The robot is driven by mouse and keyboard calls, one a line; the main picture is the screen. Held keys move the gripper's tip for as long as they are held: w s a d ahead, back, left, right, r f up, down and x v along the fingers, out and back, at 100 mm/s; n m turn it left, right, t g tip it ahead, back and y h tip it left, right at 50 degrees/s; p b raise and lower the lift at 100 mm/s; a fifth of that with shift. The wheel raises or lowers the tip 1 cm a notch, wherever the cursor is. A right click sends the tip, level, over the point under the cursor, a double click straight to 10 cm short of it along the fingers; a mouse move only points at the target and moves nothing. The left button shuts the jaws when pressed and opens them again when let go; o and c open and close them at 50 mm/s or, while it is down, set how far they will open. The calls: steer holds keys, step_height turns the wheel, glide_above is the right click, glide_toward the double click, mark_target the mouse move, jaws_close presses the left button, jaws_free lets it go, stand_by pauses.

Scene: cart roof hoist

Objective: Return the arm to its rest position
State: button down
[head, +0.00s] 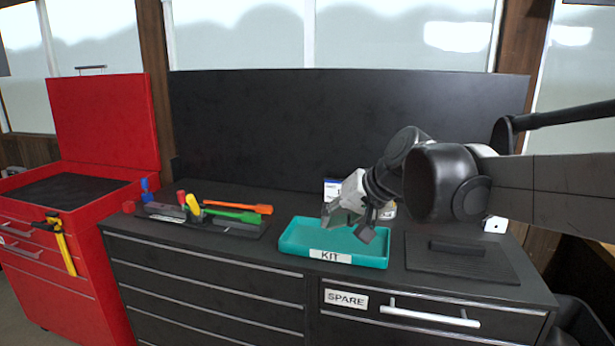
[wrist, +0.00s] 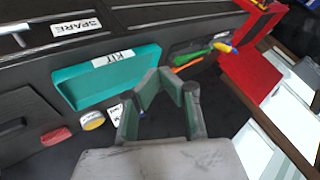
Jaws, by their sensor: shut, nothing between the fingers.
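My gripper (head: 347,224) hangs above the teal tray labelled KIT (head: 300,257) in the head view, at the end of my arm reaching in from the right. In the wrist view my gripper (wrist: 168,76) has its fingertips together, with nothing between them. The same tray (wrist: 75,92) lies beside the fingers there, and the part of it that I can see is empty.
A tool holder (head: 245,229) with colourful tools stands left of the tray. A black handled panel (head: 480,262) lies right. A white-and-blue box (head: 333,184) and a can (head: 389,212) stand behind my gripper. A red tool cart (head: 85,240) is at far left.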

steer(key=s+d+f+h, duration=0.2)
steer(key=s+d+f, duration=0.2)
steer(key=s, duration=0.3)
steer(key=s+d+f+h, duration=0.2)
steer(key=s+d+f, duration=0.1)
steer(key=s+d, duration=0.3)
steer(key=s+d+f+h, duration=0.2)
steer(key=s+d+f, duration=0.2)
steer(key=s, duration=0.6)
steer(key=shift+s+d+f+t, duration=0.2)
steer(key=shift+d+f+t, duration=0.15)
steer(key=shift+d, duration=0.2)
